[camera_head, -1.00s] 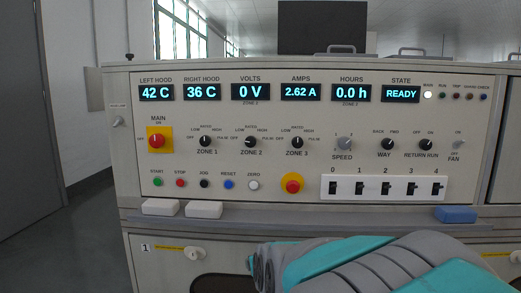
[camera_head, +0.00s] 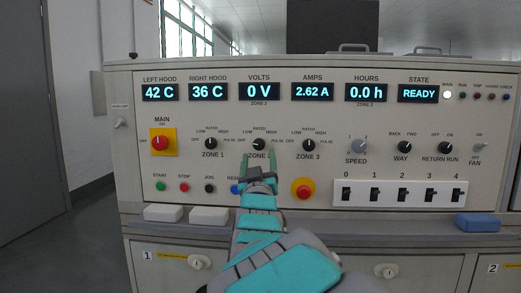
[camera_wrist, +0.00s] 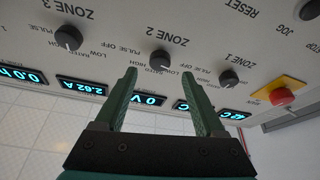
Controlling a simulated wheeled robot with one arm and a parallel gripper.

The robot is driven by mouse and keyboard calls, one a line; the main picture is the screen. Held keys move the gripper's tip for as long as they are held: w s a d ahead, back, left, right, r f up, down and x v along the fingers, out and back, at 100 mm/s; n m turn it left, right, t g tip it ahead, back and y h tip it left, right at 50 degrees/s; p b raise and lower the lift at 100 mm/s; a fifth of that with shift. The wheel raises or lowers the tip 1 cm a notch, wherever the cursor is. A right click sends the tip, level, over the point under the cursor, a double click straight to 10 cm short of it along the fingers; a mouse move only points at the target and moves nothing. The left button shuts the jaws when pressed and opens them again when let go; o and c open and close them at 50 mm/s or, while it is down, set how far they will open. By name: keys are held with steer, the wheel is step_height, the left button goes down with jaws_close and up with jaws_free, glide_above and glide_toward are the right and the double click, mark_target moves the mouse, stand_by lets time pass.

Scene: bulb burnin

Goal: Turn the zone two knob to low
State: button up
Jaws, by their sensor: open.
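The zone two knob (camera_head: 258,145) is a small round black dial on the panel, with OFF, LOW, RATED, HIGH and PULSE marked around it. Its pale mark seems to point left, toward OFF, but it is small. My gripper (camera_head: 258,163) is open just in front of and below this knob, with one green finger to each side. In the wrist view, the zone two knob (camera_wrist: 159,59) stands beyond and between the two open fingertips (camera_wrist: 159,73), apart from both. The jaws are empty.
The zone one knob (camera_head: 211,144) and zone three knob (camera_head: 309,146) flank it closely. A red emergency button (camera_head: 303,188) sits low on the right, and the red main switch (camera_head: 160,142) is at the left. A ledge with white blocks (camera_head: 208,215) runs below the panel.

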mark_target(259, 145)
steer(key=shift+x, duration=2.35)
jaws_close()
